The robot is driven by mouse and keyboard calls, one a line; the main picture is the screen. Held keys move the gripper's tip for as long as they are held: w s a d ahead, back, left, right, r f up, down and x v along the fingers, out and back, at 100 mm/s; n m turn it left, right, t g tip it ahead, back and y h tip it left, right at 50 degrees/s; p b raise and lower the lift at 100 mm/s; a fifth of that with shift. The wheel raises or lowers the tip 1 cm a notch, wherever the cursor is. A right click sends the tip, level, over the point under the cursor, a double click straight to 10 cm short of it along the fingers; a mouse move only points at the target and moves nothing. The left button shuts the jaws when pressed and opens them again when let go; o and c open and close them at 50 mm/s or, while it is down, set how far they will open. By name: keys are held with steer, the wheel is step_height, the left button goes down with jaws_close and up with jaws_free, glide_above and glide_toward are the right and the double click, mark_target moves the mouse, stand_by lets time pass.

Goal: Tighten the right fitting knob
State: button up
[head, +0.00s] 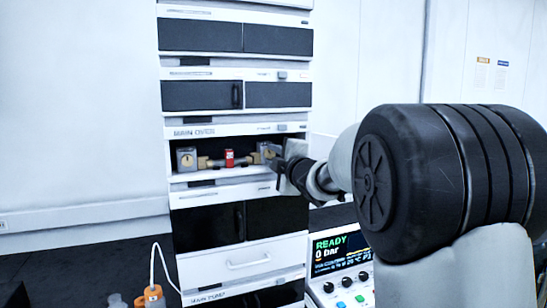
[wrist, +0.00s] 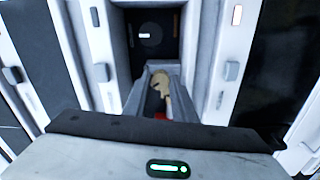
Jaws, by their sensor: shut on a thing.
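In the wrist view, the tan knob (wrist: 160,82) shows between the grey fingers of my gripper (wrist: 158,72). A red part (wrist: 160,116) shows just below it. In the head view, a red-banded column (head: 229,158) lies between the right knob and a left fitting block (head: 187,159). How far the knob is turned cannot be told.
White-framed modules with dark panels (head: 278,95) sit above and below the bay. The bay's side walls and lower ledge are close to my gripper. A control panel (head: 342,252) reading READY and 0 bar stands at lower right. An orange-capped bottle (head: 153,297) stands at lower left.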

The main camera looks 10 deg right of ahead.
steer(key=m+p, duration=0.1)
steer(key=m, duration=0.5)
steer(key=shift+m, duration=0.3)
stand_by(0.4)
steer(key=o, duration=1)
steer(key=shift+o, duration=0.2)
